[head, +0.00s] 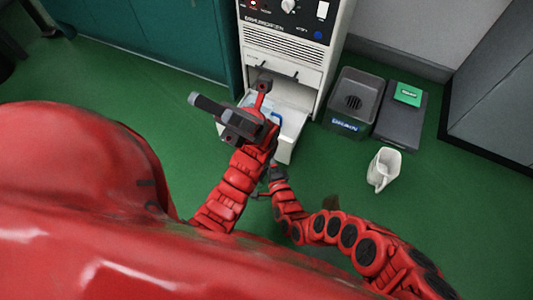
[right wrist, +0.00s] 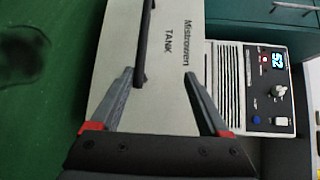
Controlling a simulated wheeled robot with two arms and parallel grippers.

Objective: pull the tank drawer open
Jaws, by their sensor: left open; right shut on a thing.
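The tank drawer (head: 285,154) sticks out of the lower front of the white machine (head: 284,43). Its inside shows partly, with a blue piece in it; my left arm hides the rest. In the right wrist view its pale front (right wrist: 165,100) reads "Mistrowen TANK" and carries a black bar handle (right wrist: 145,40). My left gripper (head: 236,97) is open and empty, above the drawer.
A dark grey bin (head: 354,98) and a dark flat box with a green item (head: 408,94) stand right of the machine. A white jug (head: 384,168) stands on the green floor. Teal cabinets (head: 150,35) are on the left. Floor right of the jug is clear.

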